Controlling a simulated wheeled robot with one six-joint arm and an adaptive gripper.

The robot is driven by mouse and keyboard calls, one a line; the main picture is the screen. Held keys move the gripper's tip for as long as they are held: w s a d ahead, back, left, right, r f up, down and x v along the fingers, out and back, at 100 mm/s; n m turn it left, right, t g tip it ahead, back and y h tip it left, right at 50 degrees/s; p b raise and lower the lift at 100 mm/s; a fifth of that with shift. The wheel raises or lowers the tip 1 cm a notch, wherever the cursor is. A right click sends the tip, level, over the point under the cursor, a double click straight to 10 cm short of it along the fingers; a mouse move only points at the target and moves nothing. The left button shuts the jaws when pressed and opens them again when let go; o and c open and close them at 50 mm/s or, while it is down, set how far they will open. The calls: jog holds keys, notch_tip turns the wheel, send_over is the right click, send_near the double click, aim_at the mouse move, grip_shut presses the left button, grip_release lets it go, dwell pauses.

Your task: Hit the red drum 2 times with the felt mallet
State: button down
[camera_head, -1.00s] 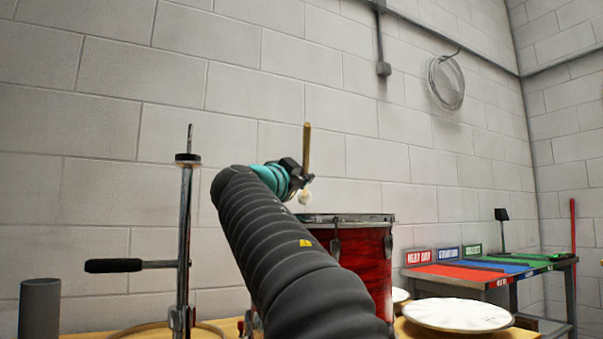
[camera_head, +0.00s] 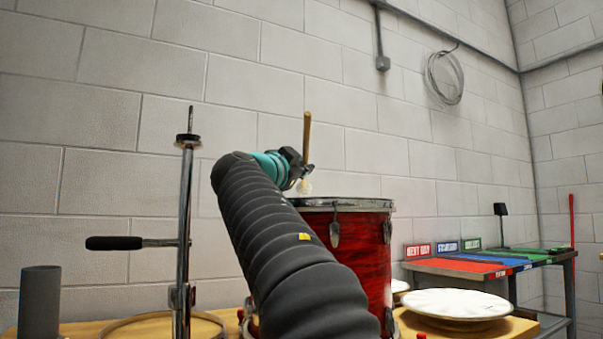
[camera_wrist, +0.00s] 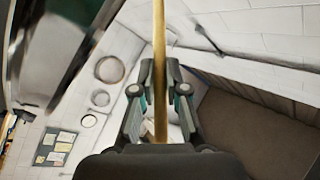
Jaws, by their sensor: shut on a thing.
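The red drum (camera_head: 362,255) stands upright on the bench, partly hidden behind my arm. My gripper (camera_head: 300,172) is just above the left part of the drum's top rim. It is shut on the wooden handle of the felt mallet (camera_head: 306,138), which stands upright in the jaws. The mallet's pale head (camera_head: 304,187) hangs below the gripper, close over the drum top; I cannot tell whether it touches. In the wrist view, my gripper (camera_wrist: 160,95) holds the handle (camera_wrist: 159,40) between both fingers.
A metal stand (camera_head: 186,220) with a black-gripped side bar (camera_head: 115,243) and a grey cylinder (camera_head: 40,300) are at the left. A pale round pad or cymbal (camera_head: 457,303) lies at the right. A side table (camera_head: 480,263) with red, blue and green areas stands farther right.

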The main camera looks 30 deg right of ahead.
notch_tip(320, 180, up, 3)
jog(key=shift+r+p, duration=0.1)
jog(key=shift+p, duration=0.55)
jog(key=a+n+y+p, duration=0.1)
jog(key=y+p, duration=0.1)
jog(key=shift+n+p, duration=0.3)
jog(key=shift+n, duration=0.1)
notch_tip(320, 180, down, 5)
jog(key=b, duration=0.5)
jog(key=shift+b, duration=0.35)
